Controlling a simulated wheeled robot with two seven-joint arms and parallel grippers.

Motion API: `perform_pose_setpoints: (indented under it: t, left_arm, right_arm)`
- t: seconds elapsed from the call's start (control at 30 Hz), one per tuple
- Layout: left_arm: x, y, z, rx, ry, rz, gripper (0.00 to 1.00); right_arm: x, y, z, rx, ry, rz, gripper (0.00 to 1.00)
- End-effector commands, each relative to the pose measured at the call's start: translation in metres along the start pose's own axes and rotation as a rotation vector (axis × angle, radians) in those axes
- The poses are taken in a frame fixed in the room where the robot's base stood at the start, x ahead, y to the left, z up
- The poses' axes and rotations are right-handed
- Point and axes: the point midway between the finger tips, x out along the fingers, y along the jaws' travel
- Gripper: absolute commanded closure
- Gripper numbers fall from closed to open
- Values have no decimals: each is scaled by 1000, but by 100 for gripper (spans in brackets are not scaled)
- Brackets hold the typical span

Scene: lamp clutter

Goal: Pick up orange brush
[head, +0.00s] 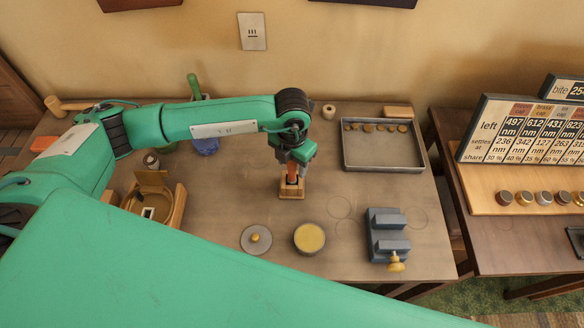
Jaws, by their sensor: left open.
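The orange brush (292,170) shows as a small orange upright part just under my left gripper (292,168). A small wooden block (291,190) is at its foot on the table. My left gripper points down from above, its jaws open and close around or beside the orange part. The gripper and wrist hide most of the brush, so I cannot tell whether the fingers touch it. My right gripper is not in view.
On the wooden table (330,265) are a grey tray (383,166), a blue-grey vise (386,236), a yellow-topped round tin (309,238), a grey lid (256,239) and an open wooden box (150,207). An orange block (44,144) lies far left. My green arm spans the table's left side.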

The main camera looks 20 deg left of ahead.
Motion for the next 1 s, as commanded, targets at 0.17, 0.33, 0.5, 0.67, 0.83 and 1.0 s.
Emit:
perform_pose_setpoints:
  t: [0.17,0.33,0.5,0.67,0.83,1.0]
  left_arm:
    - [0,0,0,0,0,0,66]
    - [0,0,0,0,0,-1,100]
    - [-1,0,0,0,0,-1,100]
    - [-3,0,0,0,-1,-1,100]
    - [-16,0,1,1,-2,-1,100]
    - [-45,0,1,0,-5,-1,100]
  right_arm:
    - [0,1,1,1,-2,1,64]
    - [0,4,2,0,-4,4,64]
    - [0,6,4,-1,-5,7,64]
    - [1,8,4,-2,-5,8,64]
    - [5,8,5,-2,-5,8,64]
    - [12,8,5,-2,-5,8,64]
